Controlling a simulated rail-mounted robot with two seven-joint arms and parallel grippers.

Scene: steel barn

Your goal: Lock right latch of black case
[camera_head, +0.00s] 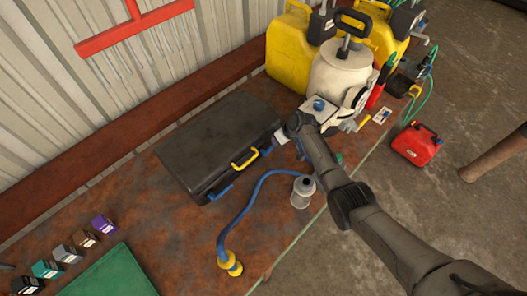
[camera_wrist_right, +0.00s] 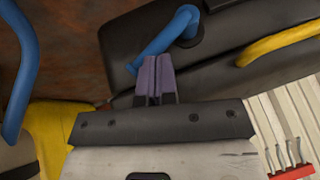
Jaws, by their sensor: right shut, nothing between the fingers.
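The black case (camera_head: 215,135) lies closed on the rusty tabletop, with a yellow handle (camera_head: 245,158) on its front. A blue left latch (camera_head: 220,193) shows on the front. The blue right latch (camera_head: 267,151) is by my right gripper (camera_head: 277,139), partly hidden in the head view. In the right wrist view, that latch (camera_wrist_right: 165,40) angles out from the case (camera_wrist_right: 220,60), left of the yellow handle (camera_wrist_right: 280,45). My right gripper (camera_wrist_right: 155,80) is shut and empty, its purple fingertips just below the latch; contact is unclear. My left gripper is out of view.
A cream canister (camera_head: 335,75) and yellow jerrycans (camera_head: 291,48) stand right of the case. A red can (camera_head: 415,145) sits right.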

